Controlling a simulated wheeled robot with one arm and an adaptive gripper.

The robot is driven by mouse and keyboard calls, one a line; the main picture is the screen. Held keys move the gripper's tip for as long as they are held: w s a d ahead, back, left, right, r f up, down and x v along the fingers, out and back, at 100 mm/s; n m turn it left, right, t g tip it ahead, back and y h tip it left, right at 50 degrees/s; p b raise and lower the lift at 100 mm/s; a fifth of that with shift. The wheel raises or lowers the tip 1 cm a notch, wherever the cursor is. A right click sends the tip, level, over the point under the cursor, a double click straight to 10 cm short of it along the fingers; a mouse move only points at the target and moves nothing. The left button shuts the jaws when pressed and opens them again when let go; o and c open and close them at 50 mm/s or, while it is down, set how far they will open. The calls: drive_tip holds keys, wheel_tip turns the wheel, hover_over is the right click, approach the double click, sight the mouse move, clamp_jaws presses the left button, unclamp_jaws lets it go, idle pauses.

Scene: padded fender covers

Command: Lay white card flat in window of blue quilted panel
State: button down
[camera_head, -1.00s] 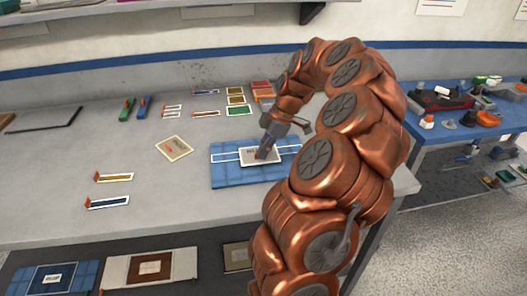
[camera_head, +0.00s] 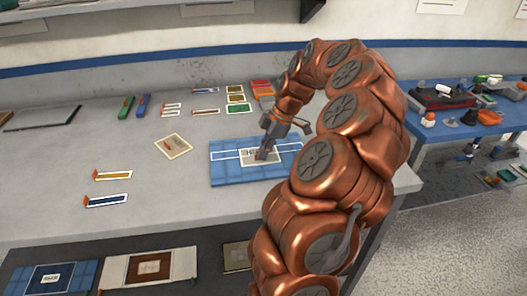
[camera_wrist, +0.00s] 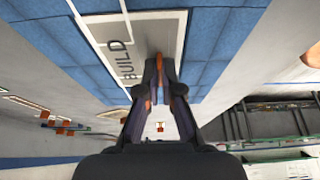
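The blue quilted panel (camera_head: 228,173) lies on the grey bench, with white lines across it around its window. The white card (camera_head: 248,158) is at the window and looks level with the panel. In the wrist view the card (camera_wrist: 112,30) has a pale border, a grey middle and the word "BUILD". My gripper (camera_head: 264,153) is over the card. In the wrist view my gripper (camera_wrist: 158,62) has its fingertips closed on an upright orange tab (camera_wrist: 158,68) on the card. The fingers hide part of the card, and I cannot tell whether it touches the window's bottom.
A cream card (camera_head: 173,146) lies left of the panel. Two labelled strips (camera_head: 107,200) lie nearer the front left. Several coloured cards and strips (camera_head: 238,109) lie behind. A lower shelf holds other panels (camera_head: 150,268). The bench left of the panel is mostly clear.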

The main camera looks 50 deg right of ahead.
drive_tip(key=c, duration=1.2)
unclamp_jaws()
drive_tip(key=shift+c, duration=0.2)
drive_tip(key=shift+r, duration=0.1)
drive_tip(key=v, duration=1.1)
drive_tip(key=shift+d+r, duration=0.15)
drive_tip(key=shift+r, duration=0.25)
drive_tip(key=shift+s, duration=0.1)
drive_tip(key=w+a+r+m+g+p, duration=0.1)
drive_tip(key=a+r, duration=0.1)
drive_tip(key=a, duration=0.7)
drive_tip(key=w+a+r+g+p, duration=0.1)
drive_tip(key=w+a+r, duration=0.1)
drive_tip(key=a, duration=0.8)
drive_tip(key=s+a+m+g+h+p, duration=0.1)
drive_tip(key=s+a, duration=0.2)
drive_tip(key=a, duration=0.3)
drive_tip(key=s+a+m+p, duration=0.1)
drive_tip(key=s+a, duration=0.2)
drive_tip(key=a, duration=0.2)
drive_tip(key=s+a+f+m+h+p, duration=0.1)
drive_tip(key=s+a+f+m, duration=0.1)
drive_tip(key=s, duration=0.6)
drive_tip(key=s+a+f+m+g+h, duration=0.1)
drive_tip(key=s+a+f+m, duration=0.2)
drive_tip(key=s+f+m, duration=0.2)
drive_tip(key=s, duration=0.2)
drive_tip(key=shift+s+a+f+m+g+h+p, duration=0.3)
drive_tip(key=shift+s+a+f+p, duration=0.05)
drive_tip(key=shift+s+f+p, duration=0.05)
